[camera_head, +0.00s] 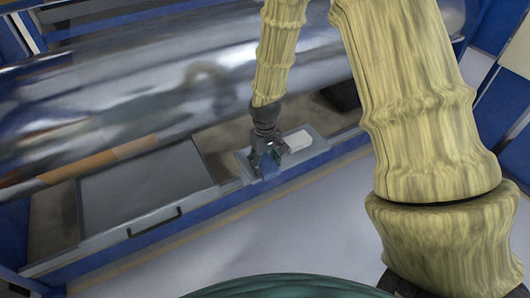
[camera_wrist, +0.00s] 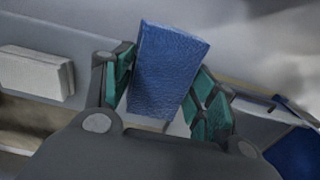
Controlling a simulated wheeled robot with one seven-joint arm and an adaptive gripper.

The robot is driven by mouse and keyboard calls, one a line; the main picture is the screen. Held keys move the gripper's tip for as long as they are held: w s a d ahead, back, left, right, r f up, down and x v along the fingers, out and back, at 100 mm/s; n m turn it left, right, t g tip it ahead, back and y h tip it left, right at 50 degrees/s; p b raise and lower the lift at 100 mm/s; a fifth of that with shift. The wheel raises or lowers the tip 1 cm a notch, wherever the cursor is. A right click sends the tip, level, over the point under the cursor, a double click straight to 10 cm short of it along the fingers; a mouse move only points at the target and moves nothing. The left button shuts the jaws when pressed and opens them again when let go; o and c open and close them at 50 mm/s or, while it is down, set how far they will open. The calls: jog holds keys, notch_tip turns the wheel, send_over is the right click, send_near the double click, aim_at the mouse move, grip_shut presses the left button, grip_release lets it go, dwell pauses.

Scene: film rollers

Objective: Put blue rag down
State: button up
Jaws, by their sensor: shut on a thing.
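The blue rag (camera_wrist: 167,62) is a block-like folded piece, standing between the teal finger pads of my gripper (camera_wrist: 168,98) in the wrist view. My gripper is shut on it, with a pad on each side. In the head view my gripper (camera_head: 266,153) points down over the grey tray (camera_head: 318,153) on the ledge in front of the big roller. The rag (camera_head: 269,168) shows there only as a small blue patch between the fingers. I cannot tell whether its lower end touches the tray.
A white block (camera_head: 298,140) lies on the tray beside my gripper, and it shows at left in the wrist view (camera_wrist: 36,73). The shiny roller (camera_head: 190,90) runs close behind. A grey panel (camera_head: 145,190) with a black handle (camera_head: 155,222) lies to the left.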

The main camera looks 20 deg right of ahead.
jog(key=w+d, duration=0.1)
jog(key=w, duration=0.3)
jog(key=w+d, duration=0.1)
jog(key=w, duration=0.1)
jog(key=shift+w+d+f+b, duration=0.2)
jog(key=shift+d+f+b, duration=0.1)
jog(key=shift+d+f, duration=0.05)
jog(key=shift+w+d+f, duration=0.25)
jog(key=shift+w+f, duration=0.2)
jog(key=shift+f, duration=1.1)
jog(key=o, duration=0.9)
jog(key=shift+f, duration=0.15)
jog(key=shift+f+b, duration=0.15)
jog(key=shift+b, duration=0.25)
notch_tip(320, 180, up, 11)
jog(key=p, duration=0.2)
jog(key=shift+w+d, duration=0.3)
jog(key=shift+w, duration=0.05)
